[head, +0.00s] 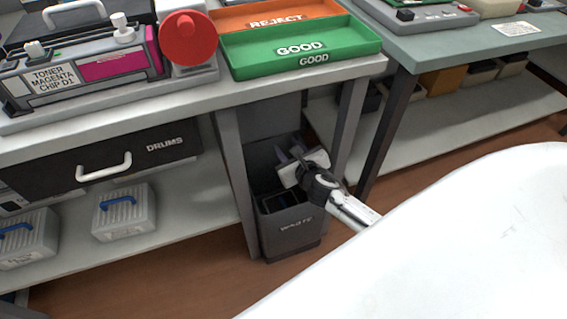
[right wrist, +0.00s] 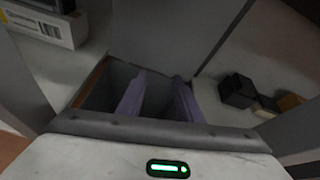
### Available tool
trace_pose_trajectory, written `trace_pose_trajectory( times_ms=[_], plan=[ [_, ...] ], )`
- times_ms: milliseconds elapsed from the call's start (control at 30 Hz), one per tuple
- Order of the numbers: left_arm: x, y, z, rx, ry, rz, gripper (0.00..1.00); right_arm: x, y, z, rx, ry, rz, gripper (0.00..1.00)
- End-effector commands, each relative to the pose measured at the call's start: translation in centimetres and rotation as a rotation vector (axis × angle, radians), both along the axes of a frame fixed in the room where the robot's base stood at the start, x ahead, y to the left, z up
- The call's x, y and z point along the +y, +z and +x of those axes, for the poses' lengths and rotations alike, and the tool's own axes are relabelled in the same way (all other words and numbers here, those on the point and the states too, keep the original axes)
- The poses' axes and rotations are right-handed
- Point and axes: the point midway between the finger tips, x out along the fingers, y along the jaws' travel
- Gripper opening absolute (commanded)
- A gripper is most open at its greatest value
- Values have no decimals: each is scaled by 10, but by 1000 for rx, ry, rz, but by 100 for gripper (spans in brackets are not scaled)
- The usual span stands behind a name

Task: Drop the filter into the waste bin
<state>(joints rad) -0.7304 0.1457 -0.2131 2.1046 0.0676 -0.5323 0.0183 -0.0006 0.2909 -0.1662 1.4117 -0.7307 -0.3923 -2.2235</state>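The dark grey waste bin (head: 290,232) stands on the floor between the two benches, with its top open. Its opening also shows in the right wrist view (right wrist: 97,92). My right gripper (head: 289,154) is over the bin and tilted. In the right wrist view its two purple-grey fingers (right wrist: 158,98) stand apart with nothing seen between them, and they point toward the bin's opening. I cannot make out a filter in either view. The inside of the bin is dark, so I cannot tell what lies in it. My left gripper is not in view.
A green GOOD tray (head: 300,62) and an orange REJECT tray (head: 262,14) sit on the bench above the bin. A toner cartridge (head: 85,75) lies in a cradle at left. Table legs (head: 236,185) stand close to the bin. A DRUMS drawer (head: 120,158) is at left.

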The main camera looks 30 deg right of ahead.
Motion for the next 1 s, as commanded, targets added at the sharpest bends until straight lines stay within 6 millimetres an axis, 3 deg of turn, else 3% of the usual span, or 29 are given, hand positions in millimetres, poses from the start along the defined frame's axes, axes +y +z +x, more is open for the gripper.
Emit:
trace_pose_trajectory(
  times_ms=[267,600,1000],
  plan=[
    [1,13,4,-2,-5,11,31,9,18,-36,1,4,-1,33],
    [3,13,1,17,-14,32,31,22,38,-85,-3,1,0,33],
    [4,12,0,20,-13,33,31,23,41,-91,-5,1,-1,33]
  ],
)
